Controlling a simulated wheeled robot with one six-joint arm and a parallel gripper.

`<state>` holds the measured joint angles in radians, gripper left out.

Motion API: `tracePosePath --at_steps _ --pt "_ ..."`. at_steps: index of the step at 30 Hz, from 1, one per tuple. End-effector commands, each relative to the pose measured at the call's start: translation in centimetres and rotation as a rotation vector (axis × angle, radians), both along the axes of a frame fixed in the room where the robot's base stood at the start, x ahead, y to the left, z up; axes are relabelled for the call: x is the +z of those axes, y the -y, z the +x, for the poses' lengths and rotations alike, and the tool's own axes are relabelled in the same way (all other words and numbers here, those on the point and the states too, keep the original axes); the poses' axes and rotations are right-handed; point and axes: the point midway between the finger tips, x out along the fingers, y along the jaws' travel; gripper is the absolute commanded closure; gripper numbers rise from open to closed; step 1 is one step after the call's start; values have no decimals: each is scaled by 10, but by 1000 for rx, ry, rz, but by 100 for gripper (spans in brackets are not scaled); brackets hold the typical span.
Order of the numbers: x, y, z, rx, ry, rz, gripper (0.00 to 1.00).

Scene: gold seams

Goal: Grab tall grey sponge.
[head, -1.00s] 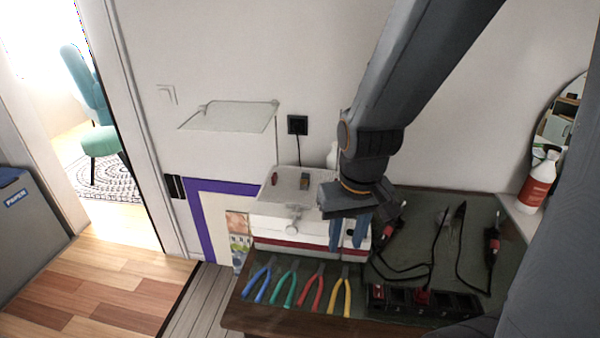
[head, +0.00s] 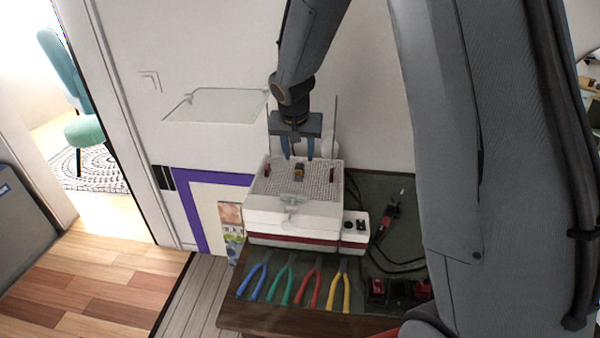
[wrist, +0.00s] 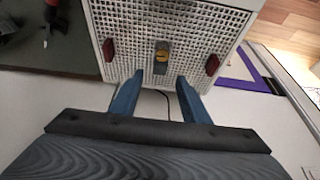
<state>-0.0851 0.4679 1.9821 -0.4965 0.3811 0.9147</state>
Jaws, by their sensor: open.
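A small upright grey block with a yellow patch on its top, which looks like the tall grey sponge (head: 299,173), stands on the gridded top of a white box (head: 290,218). In the wrist view the sponge (wrist: 162,57) stands just ahead of my fingertips, near the middle. My gripper (head: 297,157) is open and empty, its two blue fingers pointing down behind and above the sponge. In the wrist view my gripper (wrist: 160,79) has the sponge roughly centred between its finger lines, apart from both. The sponge's lower part is hard to make out.
Two small red pieces stand on the box top, at left (head: 267,169) and right (head: 332,174). Coloured pliers (head: 310,290) lie in front of the box. Cables and a red-black tool (head: 390,215) lie to the right. The wall is close behind.

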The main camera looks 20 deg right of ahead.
Motion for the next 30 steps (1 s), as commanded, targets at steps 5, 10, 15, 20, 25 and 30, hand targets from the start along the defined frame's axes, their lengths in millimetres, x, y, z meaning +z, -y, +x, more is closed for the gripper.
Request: tracePosePath --at_steps 5,10,15,20,25,30 --pt "-14 1 2 2 -4 0 58" --pt "-34 3 6 4 -4 0 58" --pt "-49 6 12 3 -2 0 58" --pt "-53 6 14 2 -1 1 58" --pt "-53 6 14 2 -1 1 58" --pt "-53 6 14 2 -1 1 86"
